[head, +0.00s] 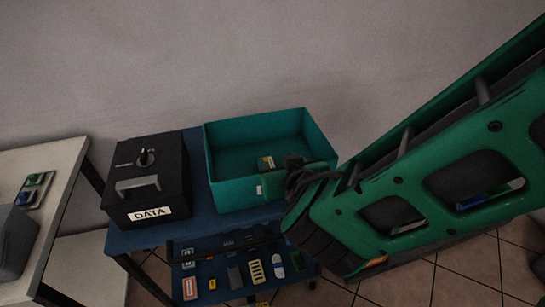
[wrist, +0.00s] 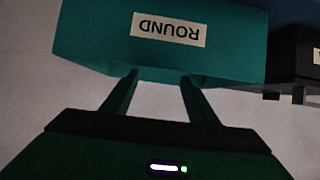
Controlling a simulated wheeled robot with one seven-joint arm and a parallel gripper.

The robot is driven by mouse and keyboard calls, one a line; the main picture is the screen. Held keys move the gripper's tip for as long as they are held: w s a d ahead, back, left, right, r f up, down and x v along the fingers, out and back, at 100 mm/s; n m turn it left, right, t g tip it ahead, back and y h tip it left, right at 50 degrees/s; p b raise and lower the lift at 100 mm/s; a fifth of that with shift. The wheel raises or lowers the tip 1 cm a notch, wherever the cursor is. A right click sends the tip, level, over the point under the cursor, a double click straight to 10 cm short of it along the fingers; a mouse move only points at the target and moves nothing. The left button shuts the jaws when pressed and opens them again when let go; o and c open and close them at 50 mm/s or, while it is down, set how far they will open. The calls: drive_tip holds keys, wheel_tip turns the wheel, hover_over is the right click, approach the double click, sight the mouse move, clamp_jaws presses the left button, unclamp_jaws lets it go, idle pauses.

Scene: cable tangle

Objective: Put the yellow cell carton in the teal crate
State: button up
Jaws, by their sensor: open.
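The teal crate (head: 228,195) stands on the blue table top. In the wrist view its outer wall (wrist: 90,42) bears a label reading "ROUND", upside down. A small yellowish block (head: 266,163) shows inside the crate; it may be the yellow cell carton, but it is too small to be sure. My gripper (head: 270,182) is at the crate's front right and hides part of that side. In the wrist view my gripper (wrist: 159,78) has its two fingers apart with nothing between them, pointing toward the crate's labelled wall.
A black box marked "DATA" (head: 148,180) stands left of the crate. A lower shelf holds several small items, including a yellow slotted piece (head: 256,272) and a red-and-white box (head: 190,288). A pale table (head: 60,160) stands at far left. My green arm covers the right side.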

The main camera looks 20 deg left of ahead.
drive_tip(key=shift+v, duration=1.3)
drive_tip(key=w+d+m+g+h, duration=0.1)
drive_tip(key=w+d+m+h, duration=0.15)
drive_tip(key=d, duration=0.85)
drive_tip(key=w+d+m+g+h, duration=0.1)
drive_tip(key=w+d+m+h, duration=0.15)
drive_tip(key=d, duration=0.85)
drive_tip(key=w+d+m+g+h, duration=0.15)
drive_tip(key=w+d+h, duration=0.25)
drive_tip(key=d, duration=0.7)
drive_tip(key=s+d+r+m+g, duration=0.1)
drive_tip(key=s+d+m+g, duration=0.4)
drive_tip(key=s+d, duration=1.15)
drive_tip(key=s+d+r+m+g+y, duration=0.1)
drive_tip(key=s+d+g+y, duration=0.1)
drive_tip(key=s, duration=0.6)
drive_tip(key=shift+d+r+y, duration=0.25)
drive_tip(key=shift+r+y, duration=0.1)
drive_tip(key=shift+y, duration=0.15)
